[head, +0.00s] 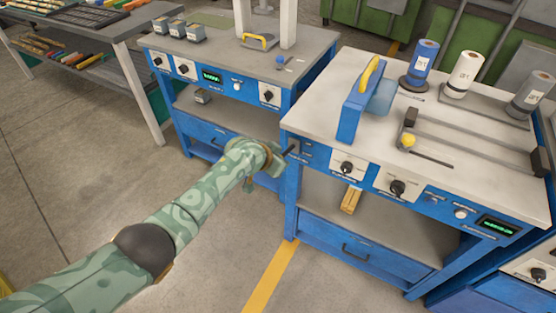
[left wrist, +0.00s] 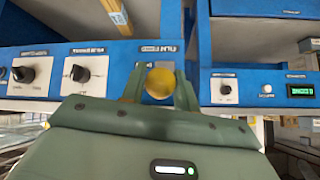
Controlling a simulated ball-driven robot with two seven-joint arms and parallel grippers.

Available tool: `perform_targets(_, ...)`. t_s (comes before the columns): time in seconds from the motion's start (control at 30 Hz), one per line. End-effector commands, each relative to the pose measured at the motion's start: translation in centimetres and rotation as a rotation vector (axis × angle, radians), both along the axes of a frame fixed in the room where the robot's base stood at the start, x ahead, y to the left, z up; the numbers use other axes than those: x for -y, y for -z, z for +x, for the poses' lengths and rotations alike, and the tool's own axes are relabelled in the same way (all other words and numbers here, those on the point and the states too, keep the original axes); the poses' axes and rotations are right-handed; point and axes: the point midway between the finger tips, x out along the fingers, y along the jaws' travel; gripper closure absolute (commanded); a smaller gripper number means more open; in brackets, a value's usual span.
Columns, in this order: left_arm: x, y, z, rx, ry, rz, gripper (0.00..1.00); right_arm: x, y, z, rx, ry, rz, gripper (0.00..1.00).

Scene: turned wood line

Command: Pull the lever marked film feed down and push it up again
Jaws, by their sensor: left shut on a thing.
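The film feed lever shows its round yellow knob (left wrist: 159,80) in the left wrist view, just below a small marked plate (left wrist: 159,48) on the blue panel. My left gripper (left wrist: 159,92) is shut on this knob, one green finger on each side. In the head view my left gripper (head: 279,158) is at the left front corner of the right-hand blue machine (head: 305,152). There the knob is hidden by the gripper, and whether the lever stands up or down is hard to tell. My right gripper is not in view.
Black rotary knobs (head: 346,167) and a green display (head: 497,226) sit along the same panel. A second blue machine (head: 212,75) stands left, across a narrow gap. A blue drawer (head: 355,250) is below. Open floor (head: 90,160) lies at the left.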

Motion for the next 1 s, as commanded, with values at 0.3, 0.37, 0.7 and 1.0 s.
perform_targets(0.3, 0.5, -2.4, 0.9, 0.019, -0.001, -0.012, 1.0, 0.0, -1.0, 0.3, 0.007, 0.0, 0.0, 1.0)
perform_targets(0.37, 0.5, -2.6, 1.0, 0.02, -0.001, -0.013, 1.0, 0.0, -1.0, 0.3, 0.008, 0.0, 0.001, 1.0)
perform_targets(0.7, 0.6, -2.8, 1.1, 0.022, -0.002, -0.014, 1.0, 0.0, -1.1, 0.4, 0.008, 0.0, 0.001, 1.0)
perform_targets(1.0, 0.5, -2.7, 1.1, 0.021, -0.002, -0.014, 0.49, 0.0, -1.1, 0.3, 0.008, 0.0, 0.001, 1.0)
